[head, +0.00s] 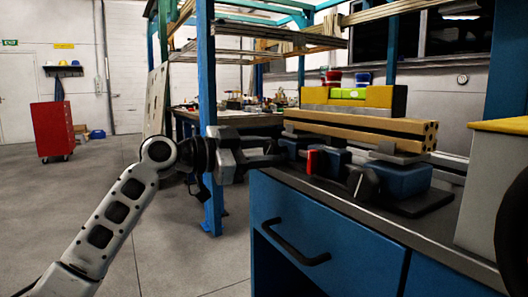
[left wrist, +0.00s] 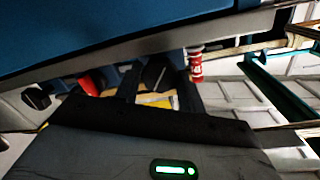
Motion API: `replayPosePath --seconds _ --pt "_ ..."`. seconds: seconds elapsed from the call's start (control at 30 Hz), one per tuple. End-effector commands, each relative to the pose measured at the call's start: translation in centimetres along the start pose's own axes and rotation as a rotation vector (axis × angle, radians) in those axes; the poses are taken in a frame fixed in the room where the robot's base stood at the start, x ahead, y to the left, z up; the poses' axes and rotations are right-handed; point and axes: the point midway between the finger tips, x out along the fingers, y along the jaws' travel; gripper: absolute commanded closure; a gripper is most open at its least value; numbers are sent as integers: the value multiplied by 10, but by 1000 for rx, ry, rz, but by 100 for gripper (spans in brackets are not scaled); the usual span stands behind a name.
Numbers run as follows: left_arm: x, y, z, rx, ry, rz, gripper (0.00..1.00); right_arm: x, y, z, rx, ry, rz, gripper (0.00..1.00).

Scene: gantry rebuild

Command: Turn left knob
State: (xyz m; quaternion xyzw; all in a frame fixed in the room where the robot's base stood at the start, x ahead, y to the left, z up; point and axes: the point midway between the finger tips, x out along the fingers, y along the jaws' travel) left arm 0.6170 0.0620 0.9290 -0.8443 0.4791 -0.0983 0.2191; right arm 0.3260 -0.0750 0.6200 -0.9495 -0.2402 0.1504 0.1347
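A black knob (head: 362,183) stands at the front of a blue clamp unit (head: 402,178) on the workbench, right of a red block (head: 312,162). The left knob is not clearly visible; my left gripper covers that end of the unit. My left gripper (head: 280,150) reaches in from the left at the bench's left corner, its fingers pointing right toward the unit. In the left wrist view its two dark fingers (left wrist: 160,88) stand apart, with a dark shape between them that I cannot identify for sure. The red block (left wrist: 88,85) also shows there. My right gripper is not in view.
Wooden beams (head: 360,130) lie across the unit, with a yellow and green level (head: 347,95) behind. The blue drawer cabinet (head: 325,235) with a dark handle is below. A blue post (head: 207,120) stands behind my left wrist. The floor at left is clear up to a red cabinet (head: 53,130).

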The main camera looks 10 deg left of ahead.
Motion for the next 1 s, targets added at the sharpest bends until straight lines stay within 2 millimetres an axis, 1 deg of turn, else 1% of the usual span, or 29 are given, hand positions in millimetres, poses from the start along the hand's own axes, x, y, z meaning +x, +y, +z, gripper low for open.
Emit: replayPosePath --seconds 0.03,0.07,0.33,0.47,0.57,0.8,1.0 --pt "0 0 1 -1 -2 1 46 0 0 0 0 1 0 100" --pt "0 0 1 -2 -1 1 41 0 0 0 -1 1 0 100" --pt "-2 0 1 -2 -1 0 41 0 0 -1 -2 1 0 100" --pt "-14 -1 1 -3 -1 -1 41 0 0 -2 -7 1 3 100" --pt "-32 -1 1 -1 -4 -2 41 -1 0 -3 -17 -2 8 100" --pt "-92 -1 1 -2 -5 -3 41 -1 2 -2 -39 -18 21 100" --pt "-133 0 1 -2 -3 -2 41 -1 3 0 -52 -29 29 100"
